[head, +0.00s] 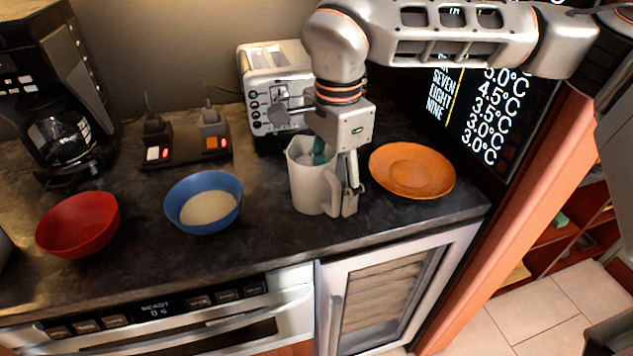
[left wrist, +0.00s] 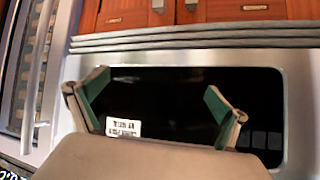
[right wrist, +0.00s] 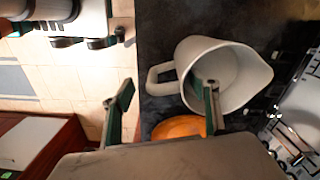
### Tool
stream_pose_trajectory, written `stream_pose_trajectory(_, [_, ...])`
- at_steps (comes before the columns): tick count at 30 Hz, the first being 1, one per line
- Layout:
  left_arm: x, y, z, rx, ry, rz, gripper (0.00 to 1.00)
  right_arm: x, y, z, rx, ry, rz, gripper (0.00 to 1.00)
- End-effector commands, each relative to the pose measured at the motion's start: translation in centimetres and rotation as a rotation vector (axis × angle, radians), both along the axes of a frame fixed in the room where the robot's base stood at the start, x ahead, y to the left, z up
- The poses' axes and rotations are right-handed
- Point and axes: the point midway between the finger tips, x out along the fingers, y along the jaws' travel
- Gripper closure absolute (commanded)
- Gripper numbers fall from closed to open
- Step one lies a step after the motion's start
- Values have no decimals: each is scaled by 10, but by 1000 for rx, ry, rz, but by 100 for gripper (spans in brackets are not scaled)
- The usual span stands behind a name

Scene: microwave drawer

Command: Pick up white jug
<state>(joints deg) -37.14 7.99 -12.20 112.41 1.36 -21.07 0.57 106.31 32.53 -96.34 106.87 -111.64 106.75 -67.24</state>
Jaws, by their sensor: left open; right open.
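The white jug (head: 308,181) stands upright on the dark counter, with its handle (head: 331,196) toward the right. My right gripper (head: 337,176) points down at the jug from above, open. One finger reaches inside the jug's mouth and the other is outside on the handle side, so the wall lies between them. In the right wrist view the jug (right wrist: 232,72) is seen from above, with one finger of the right gripper (right wrist: 163,103) over its opening. My left gripper (left wrist: 158,100) is open and empty in front of a dark appliance panel; it is not in the head view.
An orange plate (head: 411,170) lies right of the jug, and a toaster (head: 278,90) stands behind it. A blue bowl (head: 204,203) and a red bowl (head: 78,224) are to the left. A coffee maker (head: 60,110) stands at back left. The counter's front edge is close.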

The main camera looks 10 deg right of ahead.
Motion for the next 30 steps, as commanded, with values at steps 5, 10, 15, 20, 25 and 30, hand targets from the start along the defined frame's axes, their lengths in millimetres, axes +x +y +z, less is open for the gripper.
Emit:
stream_pose_trajectory(5, [0,0,1,0,0,0,0,4,2,-22,0,3,0,40])
stream_pose_trajectory(10, [0,0,1,0,0,0,0,7,3,-44,1,1,1,40])
stream_pose_trajectory(15, [0,0,1,0,-1,0,0,7,3,-53,1,1,0,40])
stream_pose_trajectory(20, [0,0,1,0,-1,0,0,7,3,-53,1,0,0,40])
stream_pose_trajectory(25, [0,0,1,0,-1,0,0,7,3,-53,0,0,0,77])
stream_pose_trajectory(30, [0,0,1,0,-1,0,0,7,3,-52,1,-1,0,100])
